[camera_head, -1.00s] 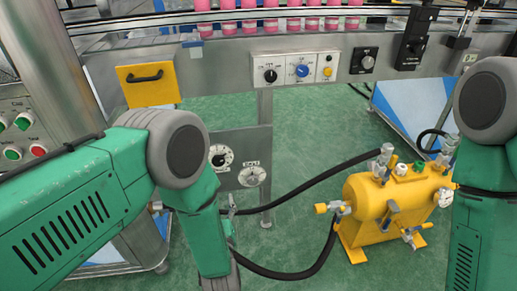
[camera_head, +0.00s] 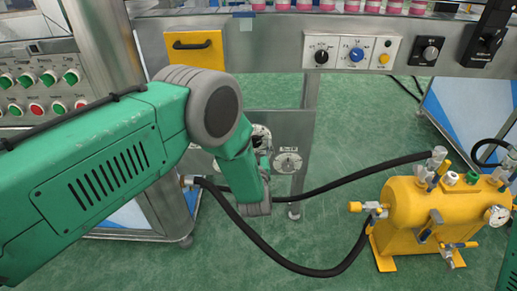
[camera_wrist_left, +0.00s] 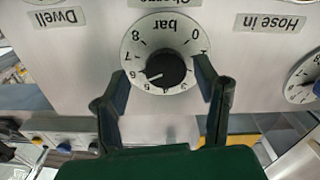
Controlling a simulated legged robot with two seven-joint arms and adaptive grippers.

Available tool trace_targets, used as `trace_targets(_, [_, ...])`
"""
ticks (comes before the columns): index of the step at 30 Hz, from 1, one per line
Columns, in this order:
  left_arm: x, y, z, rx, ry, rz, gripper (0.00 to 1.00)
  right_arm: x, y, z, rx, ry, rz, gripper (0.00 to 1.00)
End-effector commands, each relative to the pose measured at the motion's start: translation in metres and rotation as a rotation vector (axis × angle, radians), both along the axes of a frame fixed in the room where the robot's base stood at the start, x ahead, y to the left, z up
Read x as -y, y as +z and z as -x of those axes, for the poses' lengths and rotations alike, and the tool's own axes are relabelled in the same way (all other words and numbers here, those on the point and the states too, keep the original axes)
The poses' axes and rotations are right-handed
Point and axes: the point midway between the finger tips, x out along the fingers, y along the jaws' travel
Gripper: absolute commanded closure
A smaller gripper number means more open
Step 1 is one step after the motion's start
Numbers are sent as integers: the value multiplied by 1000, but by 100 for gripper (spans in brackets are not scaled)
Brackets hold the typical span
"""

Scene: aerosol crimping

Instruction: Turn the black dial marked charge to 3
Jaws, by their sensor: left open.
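In the left wrist view, which is upside down, a black dial knob (camera_wrist_left: 165,70) sits on a round white scale marked bar. Its white pointer lies between 5 and 6. A label (camera_wrist_left: 165,3), cut off at the top edge, seems to read Charge. My left gripper (camera_wrist_left: 161,75) is open, its two dark fingers on either side of the knob; I cannot tell whether they touch it. In the head view my left gripper (camera_head: 257,200) hangs in front of the lower panel, and my arm partly hides the dials there. My right gripper is not in view.
Another dial (camera_head: 288,162) shows on the lower panel. A yellow tank (camera_head: 415,215) with black hoses stands right on the green floor. An upper control panel (camera_head: 350,52) runs above.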

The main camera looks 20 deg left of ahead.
Motion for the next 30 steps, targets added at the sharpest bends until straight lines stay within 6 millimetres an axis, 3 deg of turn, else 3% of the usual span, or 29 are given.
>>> trace_targets(10, [3,2,-5,1,0,-8,44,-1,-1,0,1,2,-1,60])
trace_targets(11, [3,2,-5,1,0,-9,48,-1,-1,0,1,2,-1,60])
trace_targets(15, [4,2,-5,1,-1,-9,93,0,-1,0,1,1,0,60])
trace_targets(30, [2,2,-5,27,-1,92,93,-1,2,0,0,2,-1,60])
